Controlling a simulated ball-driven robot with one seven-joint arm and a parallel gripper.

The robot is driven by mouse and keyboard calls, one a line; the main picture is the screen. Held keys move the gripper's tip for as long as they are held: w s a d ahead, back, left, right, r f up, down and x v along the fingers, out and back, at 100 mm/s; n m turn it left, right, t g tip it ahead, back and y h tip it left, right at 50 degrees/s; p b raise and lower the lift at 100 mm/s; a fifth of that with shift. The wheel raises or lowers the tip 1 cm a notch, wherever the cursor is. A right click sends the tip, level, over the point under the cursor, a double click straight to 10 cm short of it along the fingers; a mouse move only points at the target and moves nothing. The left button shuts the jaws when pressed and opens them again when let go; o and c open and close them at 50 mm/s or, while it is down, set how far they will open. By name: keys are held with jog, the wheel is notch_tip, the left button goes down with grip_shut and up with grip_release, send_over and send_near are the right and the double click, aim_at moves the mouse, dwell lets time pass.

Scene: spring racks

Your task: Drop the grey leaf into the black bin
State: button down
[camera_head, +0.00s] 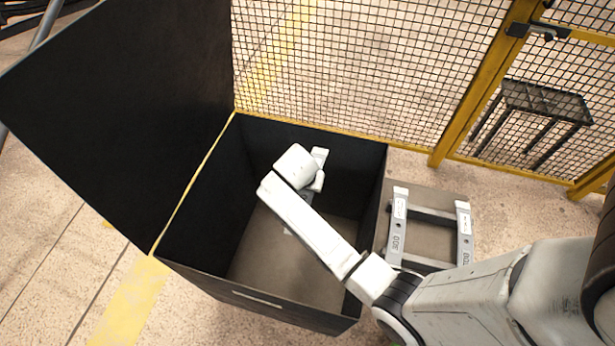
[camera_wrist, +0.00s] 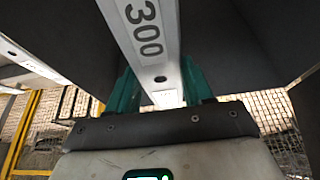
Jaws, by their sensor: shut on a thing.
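The black bin (camera_head: 200,208) stands open in the head view, left of the rack, with a dark panel (camera_head: 110,105) raised along its left side. My arm reaches over the bin's opening from the lower right. In the wrist view my gripper (camera_wrist: 160,92), with teal fingers, is shut on the grey leaf (camera_wrist: 148,35), a long flat bar marked 300. The leaf runs away from the fingers to the top edge of that view. In the head view my arm hides the fingers and most or all of the leaf.
A grey rack (camera_head: 432,215) with numbered bars stands right of the bin, close to my arm. Yellow-framed mesh fencing (camera_head: 340,75) runs behind the bin. A dark stand (camera_head: 545,103) is beyond the fence. Bare floor lies left of the bin.

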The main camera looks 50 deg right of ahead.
notch_tip(320, 180, down, 13)
jog(key=b, duration=1.1)
jog(key=c, duration=0.8)
grip_release()
jog(key=o, duration=0.4)
jog(key=shift+f, duration=0.1)
jog(key=shift+o, duration=0.2)
jog(key=shift+f, duration=0.1)
jog(key=v, duration=1.1)
